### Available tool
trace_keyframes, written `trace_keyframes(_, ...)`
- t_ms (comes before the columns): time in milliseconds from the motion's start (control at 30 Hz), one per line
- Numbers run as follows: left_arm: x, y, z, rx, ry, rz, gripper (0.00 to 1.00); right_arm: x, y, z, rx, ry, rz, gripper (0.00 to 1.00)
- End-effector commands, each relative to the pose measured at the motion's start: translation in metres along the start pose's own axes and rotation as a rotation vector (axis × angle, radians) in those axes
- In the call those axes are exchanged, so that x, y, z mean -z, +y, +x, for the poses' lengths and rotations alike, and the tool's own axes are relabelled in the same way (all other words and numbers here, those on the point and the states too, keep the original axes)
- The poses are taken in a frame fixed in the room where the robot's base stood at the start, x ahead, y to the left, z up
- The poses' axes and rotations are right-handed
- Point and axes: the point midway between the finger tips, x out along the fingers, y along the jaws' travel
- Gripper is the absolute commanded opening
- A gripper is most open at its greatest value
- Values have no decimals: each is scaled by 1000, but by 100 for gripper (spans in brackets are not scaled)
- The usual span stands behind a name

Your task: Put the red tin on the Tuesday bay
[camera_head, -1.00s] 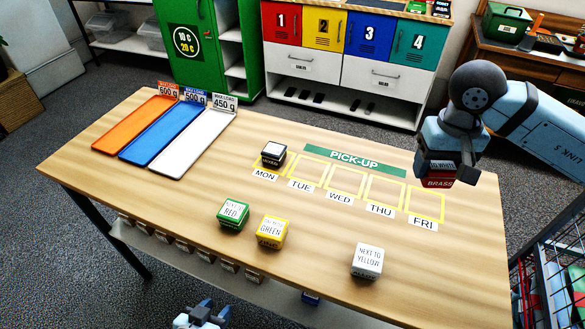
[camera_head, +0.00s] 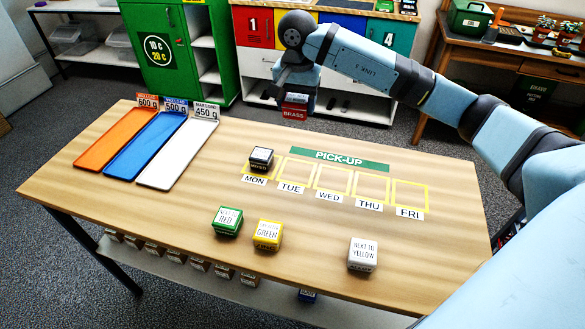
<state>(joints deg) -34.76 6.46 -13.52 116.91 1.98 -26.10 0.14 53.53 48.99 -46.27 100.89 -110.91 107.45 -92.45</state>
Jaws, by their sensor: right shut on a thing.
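My right gripper (camera_head: 296,100) is shut on the red tin (camera_head: 294,113), whose front reads "BRASS". It holds the tin in the air, and in the picture the tin shows above the table's far edge, over the Pick-up sign. The Tuesday bay (camera_head: 281,178) is a yellow outline behind the TUE label (camera_head: 291,188), and it is empty. My left gripper is not in view.
A black tin (camera_head: 261,159) stands in the Monday bay. Green (camera_head: 227,221), yellow (camera_head: 267,235) and white (camera_head: 363,254) tins stand near the front. Orange, blue and white trays (camera_head: 180,155) lie at left. Wednesday, Thursday and Friday bays are clear.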

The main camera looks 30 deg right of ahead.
Motion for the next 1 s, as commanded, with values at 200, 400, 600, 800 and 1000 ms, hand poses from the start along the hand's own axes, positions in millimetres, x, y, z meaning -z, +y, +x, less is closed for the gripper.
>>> trace_keyframes(200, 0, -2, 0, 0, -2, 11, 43, 4, 3, 44, -6, -6, 32, 32)
trace_keyframes(400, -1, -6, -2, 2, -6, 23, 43, 4, 2, 98, -5, -5, 31, 32)
trace_keyframes(600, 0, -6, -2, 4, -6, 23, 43, 4, 2, 141, -3, -2, 29, 32)
trace_keyframes(800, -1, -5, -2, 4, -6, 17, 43, 4, 2, 157, -1, -1, 28, 32)
trace_keyframes(1000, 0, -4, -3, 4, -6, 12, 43, 4, 2, 182, -3, -3, 30, 32)
